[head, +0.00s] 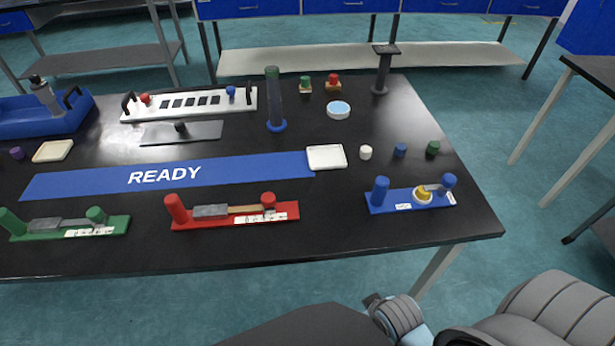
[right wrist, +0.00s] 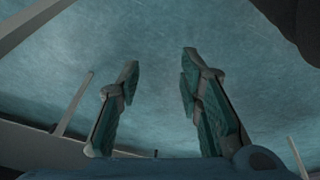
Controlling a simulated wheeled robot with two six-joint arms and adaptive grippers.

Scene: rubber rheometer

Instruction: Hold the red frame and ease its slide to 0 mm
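The red frame (head: 198,225) lies near the front edge of the black table, in the middle of the head view. A tall red post stands at its left end and a shorter red knob (head: 268,199) at its right. Its slide, a grey block (head: 211,211) with a tan strip, sits between them, close to the tall post. A white scale label lies along its front right; its marks are too small to read. My right gripper (right wrist: 160,75) is open and empty above the floor in the right wrist view. My left gripper is not in view.
A green frame (head: 75,234) lies left of the red one and a blue frame (head: 390,208) right of it. Behind is a blue READY strip (head: 240,174) and a white tray (head: 326,158). A tall cylinder (head: 273,98) stands farther back. Table is clear between red and blue frames.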

